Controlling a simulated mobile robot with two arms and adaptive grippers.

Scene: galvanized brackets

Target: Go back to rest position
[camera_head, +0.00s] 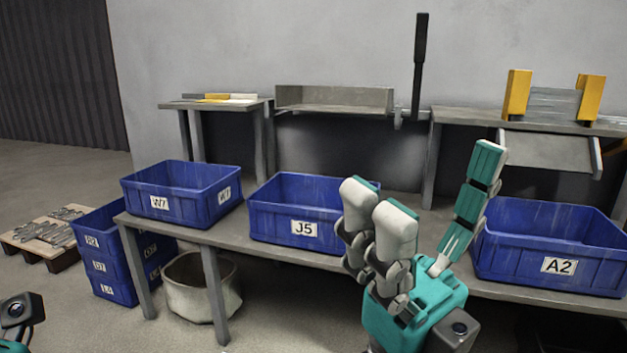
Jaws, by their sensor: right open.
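My right gripper (428,217) is in front of the bench, fingers pointing up. Its two white-padded fingers stand apart from the long teal finger, so it is open, with nothing between them. It covers part of the bench edge and the space between the J5 bin and the A2 bin. Only a small dark and teal piece of my left arm shows at the lower left corner; its gripper fingers are out of the frame.
A bench (231,236) carries blue bins W7 (181,204), J5 (275,226) and A2 (520,262). Stacked blue bins (113,287) and a pale round tub (184,300) stand on the floor. A pallet (22,247) with metal parts lies at left. Floor in front is clear.

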